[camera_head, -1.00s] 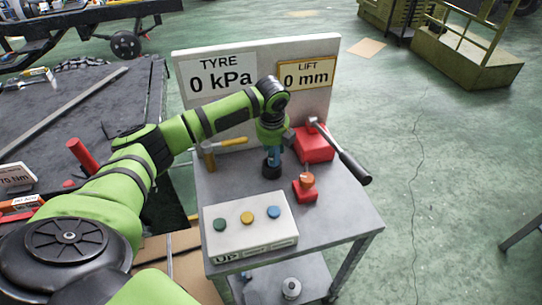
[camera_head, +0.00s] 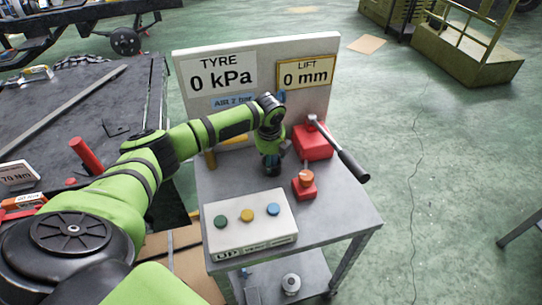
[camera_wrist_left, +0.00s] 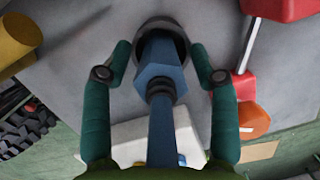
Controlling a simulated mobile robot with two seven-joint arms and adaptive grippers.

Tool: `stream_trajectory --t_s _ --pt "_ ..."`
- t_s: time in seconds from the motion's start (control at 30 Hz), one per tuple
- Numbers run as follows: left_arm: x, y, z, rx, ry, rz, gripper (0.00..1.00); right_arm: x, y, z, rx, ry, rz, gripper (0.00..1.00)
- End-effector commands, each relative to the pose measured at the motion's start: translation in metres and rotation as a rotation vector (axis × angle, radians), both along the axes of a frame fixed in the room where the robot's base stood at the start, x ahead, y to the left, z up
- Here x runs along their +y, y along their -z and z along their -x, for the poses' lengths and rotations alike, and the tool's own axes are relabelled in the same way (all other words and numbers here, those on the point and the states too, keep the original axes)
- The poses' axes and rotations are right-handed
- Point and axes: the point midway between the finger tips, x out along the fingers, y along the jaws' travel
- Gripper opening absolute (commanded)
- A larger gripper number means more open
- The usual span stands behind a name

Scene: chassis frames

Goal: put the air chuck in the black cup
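The air chuck (camera_wrist_left: 158,75) is blue with a hexagonal body and a long shaft. In the left wrist view it lies between the fingers of my left gripper (camera_wrist_left: 160,55). The green fingers stand apart, with a gap to the chuck on both sides. The chuck's far end meets the round black cup (camera_wrist_left: 178,30), apparently inside its rim; how deep is hidden. In the head view my left gripper (camera_head: 272,163) points down over the cart top and hides most of the chuck and cup. My right gripper is not in view.
The grey cart (camera_head: 335,215) carries a white button box (camera_head: 250,225) in front, a small red-and-orange object (camera_head: 304,185) and a red block (camera_head: 312,143) with a dark-handled tool (camera_head: 345,160) on the right. A white display board (camera_head: 323,105) stands behind. A yellow cylinder (camera_wrist_left: 18,40) is near the gripper.

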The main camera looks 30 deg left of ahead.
Motion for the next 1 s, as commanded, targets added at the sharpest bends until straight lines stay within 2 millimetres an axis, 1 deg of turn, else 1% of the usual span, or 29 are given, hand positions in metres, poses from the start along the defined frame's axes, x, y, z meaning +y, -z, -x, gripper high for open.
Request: stream_trajectory --t_s 0.23,0.37,0.47,0.7,0.8,0.9,1.0 --pt "0.0 0.0 0.0 0.0 0.0 0.0 0.61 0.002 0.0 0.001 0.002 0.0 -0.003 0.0" --pt "-0.001 -0.008 0.001 -0.001 0.0 0.001 0.61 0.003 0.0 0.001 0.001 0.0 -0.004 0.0" --pt "-0.002 -0.023 0.003 -0.002 0.0 0.0 0.61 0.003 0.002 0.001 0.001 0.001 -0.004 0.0" --pt "-0.007 -0.074 0.012 -0.005 0.0 0.0 0.61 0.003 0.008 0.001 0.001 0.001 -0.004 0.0" --pt "-0.009 -0.092 0.016 -0.004 0.001 0.001 0.61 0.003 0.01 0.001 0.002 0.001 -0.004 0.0" --pt "-0.01 -0.106 0.019 -0.002 0.0 0.0 0.61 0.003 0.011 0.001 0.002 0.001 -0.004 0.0" --pt "-0.011 -0.115 0.021 -0.001 -0.001 0.001 0.61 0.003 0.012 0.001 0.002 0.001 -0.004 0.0"
